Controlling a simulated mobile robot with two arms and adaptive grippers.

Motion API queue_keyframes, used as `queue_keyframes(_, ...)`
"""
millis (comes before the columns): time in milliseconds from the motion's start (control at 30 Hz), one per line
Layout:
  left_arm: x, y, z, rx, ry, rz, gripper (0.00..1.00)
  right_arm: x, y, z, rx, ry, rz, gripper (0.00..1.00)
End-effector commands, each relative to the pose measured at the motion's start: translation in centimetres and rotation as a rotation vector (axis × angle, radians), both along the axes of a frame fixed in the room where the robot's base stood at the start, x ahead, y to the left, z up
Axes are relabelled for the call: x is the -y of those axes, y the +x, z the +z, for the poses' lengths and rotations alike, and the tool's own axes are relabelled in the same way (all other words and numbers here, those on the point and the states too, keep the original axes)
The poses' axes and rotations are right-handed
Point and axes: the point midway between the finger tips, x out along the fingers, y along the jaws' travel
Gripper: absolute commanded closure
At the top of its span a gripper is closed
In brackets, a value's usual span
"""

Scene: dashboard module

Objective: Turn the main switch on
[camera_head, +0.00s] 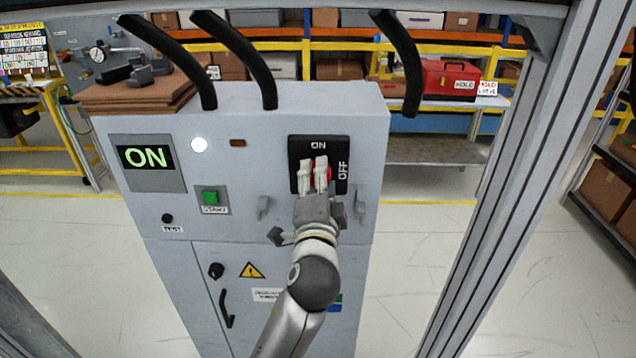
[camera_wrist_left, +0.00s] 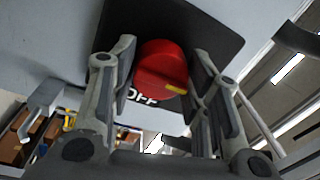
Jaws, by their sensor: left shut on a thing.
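The main switch is a red rotary knob (camera_head: 330,173) on a black plate (camera_head: 341,154) on the grey cabinet front. The plate reads ON at its top and OFF at its right. My left gripper (camera_head: 313,170) is at the knob, its fingers hiding most of it. In the left wrist view the knob (camera_wrist_left: 160,65) sits between the two fingers of my left gripper (camera_wrist_left: 165,85), which are shut on it. A yellow mark (camera_wrist_left: 176,89) shows on the knob, near the OFF label. My right gripper is not in view.
A display (camera_head: 147,158) on the cabinet reads ON in green, beside a white lamp (camera_head: 199,145). A green START button (camera_head: 210,197) is left of the switch. Black hoses (camera_head: 240,55) rise from the cabinet top. A metal post (camera_head: 520,170) stands on the right.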

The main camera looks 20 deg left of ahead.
Motion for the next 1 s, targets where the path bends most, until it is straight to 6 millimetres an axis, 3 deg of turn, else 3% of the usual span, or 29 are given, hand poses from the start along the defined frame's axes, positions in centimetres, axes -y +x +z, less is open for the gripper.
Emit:
queue_keyframes(467, -0.01, 0.01, -0.19, 0.001, -0.019, 0.0, 0.8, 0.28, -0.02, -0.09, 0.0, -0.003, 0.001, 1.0)
queue_keyframes(500, -0.01, 0.01, -0.19, 0.001, -0.019, 0.0, 0.55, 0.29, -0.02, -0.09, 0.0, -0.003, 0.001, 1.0)
queue_keyframes(667, 0.0, 0.01, -0.15, 0.001, -0.017, 0.0, 0.34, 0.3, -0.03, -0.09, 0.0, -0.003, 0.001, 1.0)
queue_keyframes(1000, 0.06, -0.12, -0.09, 0.002, -0.015, -0.001, 0.34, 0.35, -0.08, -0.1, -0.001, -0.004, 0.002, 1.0)
